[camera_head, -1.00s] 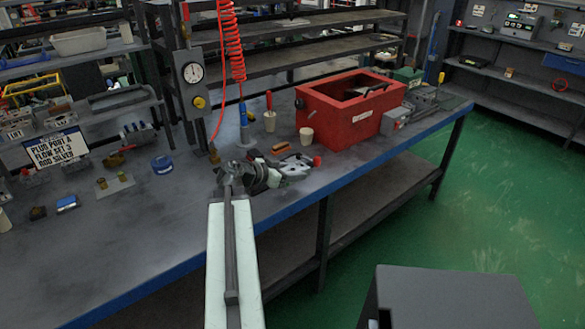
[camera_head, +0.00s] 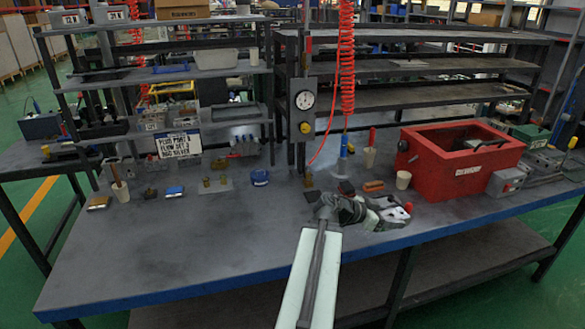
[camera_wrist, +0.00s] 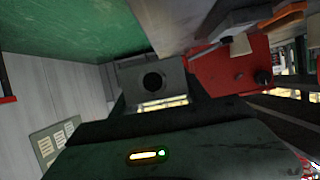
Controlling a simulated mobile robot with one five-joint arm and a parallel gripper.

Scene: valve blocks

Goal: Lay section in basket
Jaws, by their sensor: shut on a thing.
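My gripper (camera_head: 398,213) is low over the bench's front edge, left of and in front of the red box. In the wrist view it is shut on a grey block section (camera_wrist: 152,80) with a dark round hole in its face. In the head view I cannot make out the section apart from the jaws. The red open-topped box (camera_head: 432,170), with a white label on its front, stands on the right of the bench; it also shows in the wrist view (camera_wrist: 225,75). Something dark lies inside it; I cannot tell if that is the basket.
A gauge post (camera_head: 303,110) and a red coiled hose (camera_head: 347,60) rise at the back. A sign (camera_head: 179,145) and small parts are left. The bench's front left is clear.

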